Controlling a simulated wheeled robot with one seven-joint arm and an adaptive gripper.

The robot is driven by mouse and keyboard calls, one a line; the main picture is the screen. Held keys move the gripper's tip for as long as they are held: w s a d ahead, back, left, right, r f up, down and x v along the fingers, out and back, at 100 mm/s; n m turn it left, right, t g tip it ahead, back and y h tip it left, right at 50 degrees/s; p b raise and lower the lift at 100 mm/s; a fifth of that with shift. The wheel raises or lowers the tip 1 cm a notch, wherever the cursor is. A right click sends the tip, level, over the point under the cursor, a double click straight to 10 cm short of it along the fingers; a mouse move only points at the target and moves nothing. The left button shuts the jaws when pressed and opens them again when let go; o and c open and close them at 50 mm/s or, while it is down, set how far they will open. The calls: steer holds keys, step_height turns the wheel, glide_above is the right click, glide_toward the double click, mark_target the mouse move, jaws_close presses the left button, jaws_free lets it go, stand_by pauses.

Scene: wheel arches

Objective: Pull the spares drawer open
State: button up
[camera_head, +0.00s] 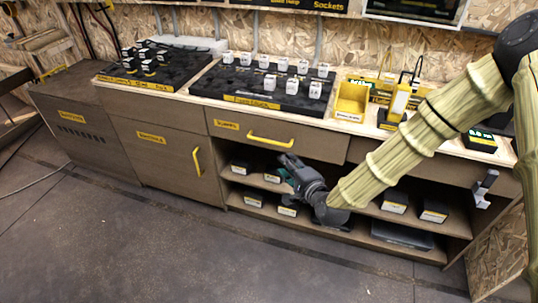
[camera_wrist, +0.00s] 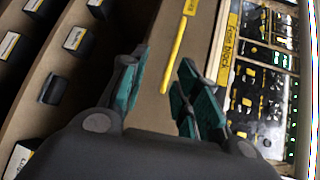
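The drawer (camera_head: 321,145) is a brown front under the worktop, with a yellow bar handle (camera_head: 270,140) and a small yellow label whose text is too small to read surely. It looks shut, flush with the cabinet. In the wrist view the handle (camera_wrist: 178,42) lies ahead of my fingers, running lengthwise along the drawer front (camera_wrist: 155,107). My gripper (camera_head: 283,170) is just below the handle, in front of the open shelves. In the wrist view my gripper (camera_wrist: 158,80) has its teal-padded fingers apart, with nothing between them. The handle is apart from the fingers.
A cupboard door (camera_head: 160,155) with a vertical yellow handle is at left. Open shelves (camera_head: 358,210) below hold several black boxes with pale labels. On the worktop stand a dark tray (camera_head: 210,82) of white-topped blocks and a yellow bin (camera_head: 351,100). The floor (camera_head: 180,250) in front is clear.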

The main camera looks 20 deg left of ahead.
steer(key=r+b+x, duration=0.2)
steer(key=x, duration=1)
steer(key=shift+a+r+m+y, duration=0.25)
steer(key=shift+a+m+y, duration=0.05)
steer(key=shift+a+y, duration=0.15)
steer(key=shift+w, duration=0.1)
jaws_close()
